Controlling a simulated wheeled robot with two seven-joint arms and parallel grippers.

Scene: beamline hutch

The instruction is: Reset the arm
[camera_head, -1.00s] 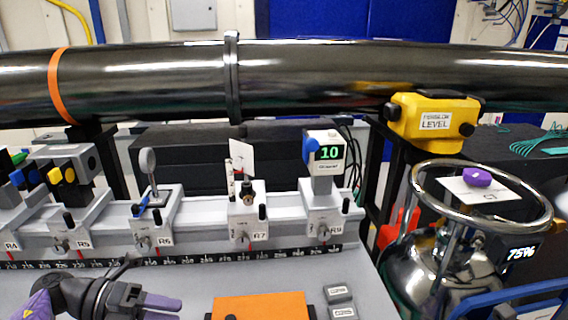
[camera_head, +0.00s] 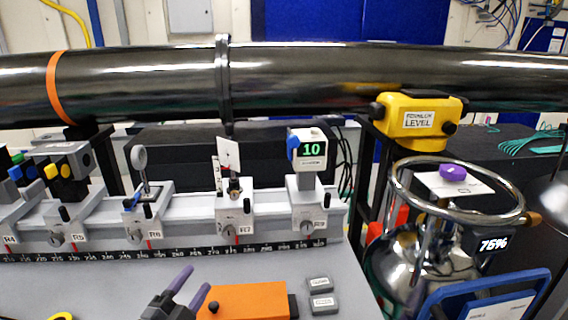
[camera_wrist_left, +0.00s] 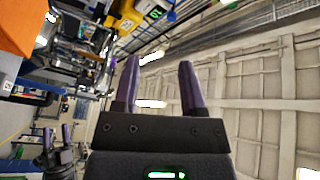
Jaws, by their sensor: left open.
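My left gripper (camera_head: 197,277) is at the bottom of the head view, left of the orange block on the grey bench. Its two purple fingers are apart and point up and to the right, with nothing between them. In the left wrist view the same fingers (camera_wrist_left: 160,72) stand apart and empty, facing a pale panelled wall or ceiling. My right gripper (camera_wrist_left: 56,134) seems to show small at the lower left of that view, its purple fingers apart. It is outside the head view.
A ringed metal vessel (camera_head: 410,262) stands at the right.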

